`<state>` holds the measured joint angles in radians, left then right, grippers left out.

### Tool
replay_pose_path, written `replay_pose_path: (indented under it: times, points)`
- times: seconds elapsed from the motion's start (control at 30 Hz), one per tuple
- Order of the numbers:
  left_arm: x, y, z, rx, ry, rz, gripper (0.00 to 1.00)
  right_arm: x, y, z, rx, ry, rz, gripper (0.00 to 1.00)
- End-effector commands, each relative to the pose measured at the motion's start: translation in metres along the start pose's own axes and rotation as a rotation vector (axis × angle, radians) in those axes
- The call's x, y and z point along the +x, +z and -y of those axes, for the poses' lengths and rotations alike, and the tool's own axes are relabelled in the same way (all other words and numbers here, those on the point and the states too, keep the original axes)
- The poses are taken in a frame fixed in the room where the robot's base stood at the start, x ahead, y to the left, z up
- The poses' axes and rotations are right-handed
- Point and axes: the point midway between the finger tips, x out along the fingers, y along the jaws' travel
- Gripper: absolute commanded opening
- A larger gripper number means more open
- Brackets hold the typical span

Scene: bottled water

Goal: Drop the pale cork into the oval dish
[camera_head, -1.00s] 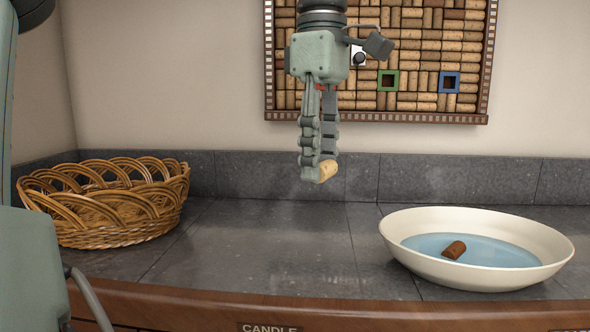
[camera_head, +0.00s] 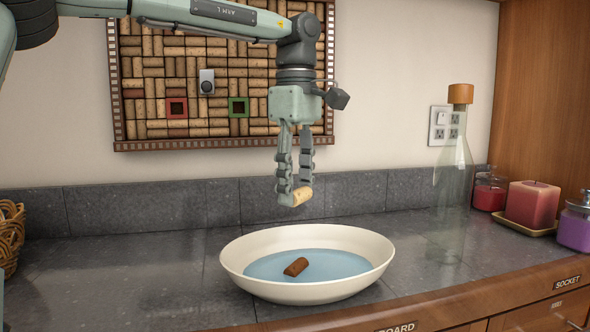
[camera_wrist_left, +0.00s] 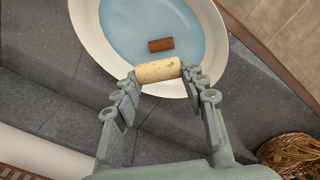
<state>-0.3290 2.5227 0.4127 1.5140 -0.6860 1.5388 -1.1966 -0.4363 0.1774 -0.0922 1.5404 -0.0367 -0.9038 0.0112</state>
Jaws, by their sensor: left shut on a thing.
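My left gripper (camera_head: 294,196) is shut on the pale cork (camera_head: 301,197), held in the air. In the head view it shows just above the back rim of the oval dish. The cork lies across between the fingertips; it also shows in the left wrist view (camera_wrist_left: 158,71). The oval dish (camera_head: 242,280) is cream, wide and shallow, and stands on the grey counter with blue water in it. A dark brown cork (camera_head: 296,267) lies in the water. In the left wrist view the dish (camera_wrist_left: 93,35) is below and beyond the cork. My right gripper is not in view.
A clear bottle (camera_head: 453,180) with an orange-brown stopper stands right of the dish. Beyond it are a pink candle (camera_head: 533,203) on a tray and red (camera_head: 490,190) and purple (camera_head: 575,225) jars. A wicker basket (camera_head: 10,235) is at the left edge.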

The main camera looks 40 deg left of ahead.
Motion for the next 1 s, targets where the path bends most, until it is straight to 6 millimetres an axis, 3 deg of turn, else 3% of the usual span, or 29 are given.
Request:
replay_pose_path:
  times: [0.23, 0.63, 0.67, 0.83, 1.0]
  points:
    - [0.025, 0.000, 0.000, -0.002, -0.002, 0.001, 0.32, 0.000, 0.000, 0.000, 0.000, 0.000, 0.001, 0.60]
    - [0.031, 0.000, 0.000, -0.003, -0.001, 0.001, 0.32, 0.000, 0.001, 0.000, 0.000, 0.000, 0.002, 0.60]
    - [0.031, 0.000, 0.000, -0.002, -0.001, 0.001, 0.46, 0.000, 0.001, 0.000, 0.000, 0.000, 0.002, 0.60]
    - [0.031, 0.000, 0.000, -0.002, -0.001, 0.001, 0.66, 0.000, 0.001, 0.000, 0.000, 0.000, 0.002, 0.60]
    - [0.031, 0.000, 0.000, -0.002, -0.001, 0.001, 0.66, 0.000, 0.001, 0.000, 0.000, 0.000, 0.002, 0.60]
